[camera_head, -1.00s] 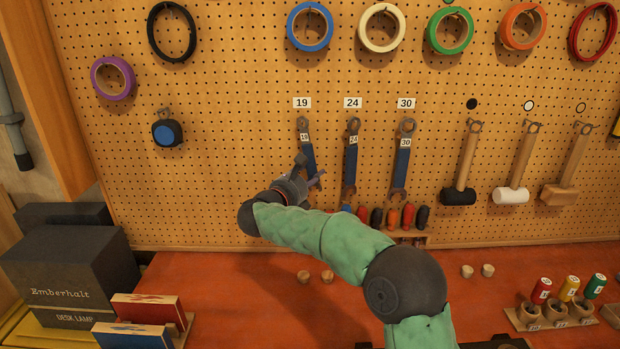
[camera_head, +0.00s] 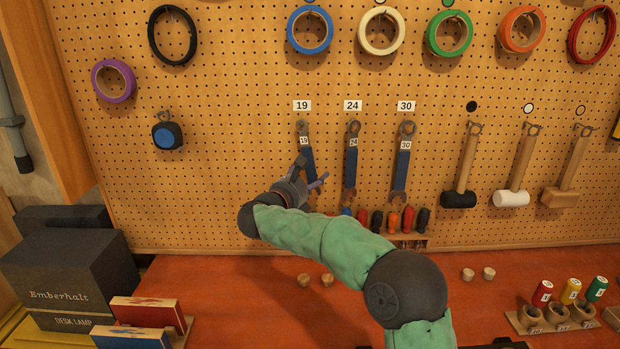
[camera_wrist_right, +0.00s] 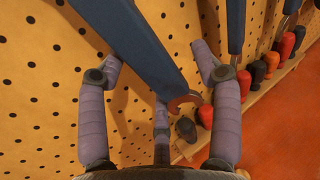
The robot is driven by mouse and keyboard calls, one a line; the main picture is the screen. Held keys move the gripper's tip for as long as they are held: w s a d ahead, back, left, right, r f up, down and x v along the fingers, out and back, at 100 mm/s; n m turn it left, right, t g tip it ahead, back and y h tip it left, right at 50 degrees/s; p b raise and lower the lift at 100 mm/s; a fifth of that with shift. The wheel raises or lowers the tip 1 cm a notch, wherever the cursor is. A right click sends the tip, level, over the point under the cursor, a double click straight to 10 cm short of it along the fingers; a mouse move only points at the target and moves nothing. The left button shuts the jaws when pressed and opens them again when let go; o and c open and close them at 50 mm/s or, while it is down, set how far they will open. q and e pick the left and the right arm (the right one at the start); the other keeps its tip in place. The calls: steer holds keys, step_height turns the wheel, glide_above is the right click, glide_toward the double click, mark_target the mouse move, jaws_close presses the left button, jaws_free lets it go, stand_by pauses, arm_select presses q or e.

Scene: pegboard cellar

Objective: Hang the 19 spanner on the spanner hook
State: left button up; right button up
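The 19 spanner (camera_head: 309,157), blue-handled with a grey ring end and a white 19 tag, hangs against the pegboard below the 19 label (camera_head: 302,105). Its ring end is at the hook position; the hook itself is too small to make out. My right gripper (camera_head: 312,170) is at the spanner's lower part, with its fingers spread. In the right wrist view the blue handle (camera_wrist_right: 140,48) runs between the open fingers (camera_wrist_right: 157,60), with gaps visible on both sides. My left gripper is not in view.
The 24 spanner (camera_head: 351,160) and 30 spanner (camera_head: 402,165) hang to the right. Several screwdrivers (camera_head: 393,219) stand in a low rack (camera_head: 410,241) below. Mallets hang farther right. The pegboard left of my gripper is mostly bare.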

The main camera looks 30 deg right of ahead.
steer(key=shift+f, duration=0.1)
steer(key=v, duration=1.2)
